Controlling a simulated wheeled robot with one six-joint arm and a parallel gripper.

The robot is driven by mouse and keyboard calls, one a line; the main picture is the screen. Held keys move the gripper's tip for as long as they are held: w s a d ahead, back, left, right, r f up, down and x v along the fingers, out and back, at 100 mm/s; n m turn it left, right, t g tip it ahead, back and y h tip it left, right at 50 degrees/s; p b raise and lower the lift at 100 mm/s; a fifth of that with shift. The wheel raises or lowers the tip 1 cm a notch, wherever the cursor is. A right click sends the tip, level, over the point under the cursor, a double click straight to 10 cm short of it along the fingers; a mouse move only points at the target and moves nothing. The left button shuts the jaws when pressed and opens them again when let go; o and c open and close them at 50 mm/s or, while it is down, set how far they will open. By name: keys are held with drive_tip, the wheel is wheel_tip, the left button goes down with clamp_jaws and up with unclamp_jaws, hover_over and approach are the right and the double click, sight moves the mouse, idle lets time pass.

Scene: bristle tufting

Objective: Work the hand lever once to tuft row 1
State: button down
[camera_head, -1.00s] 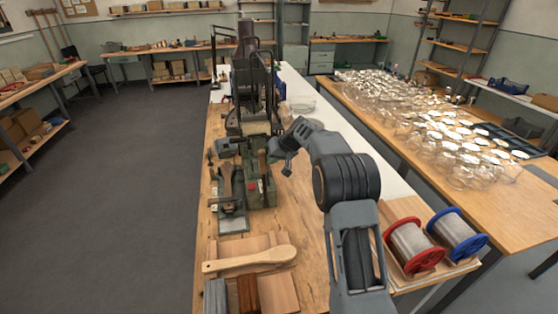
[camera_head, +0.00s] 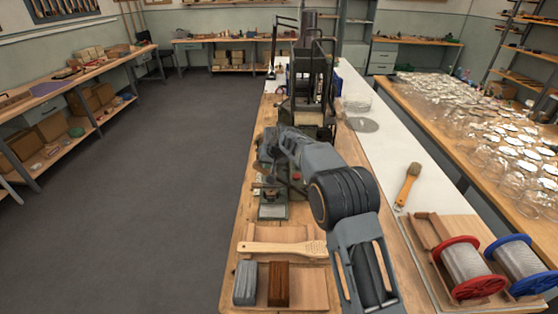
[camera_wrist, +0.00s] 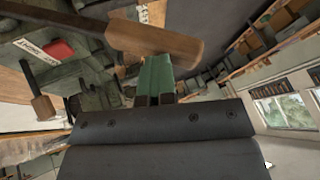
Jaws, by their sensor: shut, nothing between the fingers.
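The tufting machine (camera_head: 312,112) stands on the wooden bench with a tall dark frame, and my arm hides much of its lower body. In the wrist view its green body shows at upper left with a red button (camera_wrist: 58,50) and a label. A thick brown wooden handle (camera_wrist: 158,41), apparently the hand lever's grip, crosses the top of that view. My gripper (camera_wrist: 156,62) has green fingertips shut together just below this handle, with nothing between them. I cannot tell whether they touch it. A second, thinner wooden-ended handle (camera_wrist: 42,108) shows at left.
A perforated wooden brush blank (camera_head: 285,248) lies in front, near grey (camera_head: 245,283) and brown (camera_head: 278,284) bristle bundles. A brush (camera_head: 408,186) lies on the white surface. Red (camera_head: 462,268) and blue (camera_head: 521,262) wire spools stand at right. The floor at left is clear.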

sight(261, 170)
drive_tip(key=shift+a+f, duration=0.7)
drive_tip(key=shift+a, duration=0.1)
drive_tip(key=shift+s+a+f+b, duration=0.25)
drive_tip(key=shift+s+f+b, duration=0.1)
drive_tip(key=shift+f, duration=0.25)
drive_tip(key=shift+d, duration=0.1)
drive_tip(key=r, duration=0.1)
drive_tip(key=d+r, duration=0.1)
drive_tip(key=r, duration=0.1)
drive_tip(key=d+r, duration=0.1)
drive_tip(key=shift+w+d+r+p, duration=0.15)
drive_tip(key=shift+w+r+p, duration=0.05)
drive_tip(key=shift+r+p, duration=0.1)
drive_tip(key=s+a+r+b, duration=0.1)
drive_tip(key=s+a+r, duration=0.2)
drive_tip(key=r, duration=0.5)
drive_tip(key=shift+s+a+r, duration=0.15)
drive_tip(key=shift+s+a, duration=0.2)
drive_tip(key=shift+a, duration=0.05)
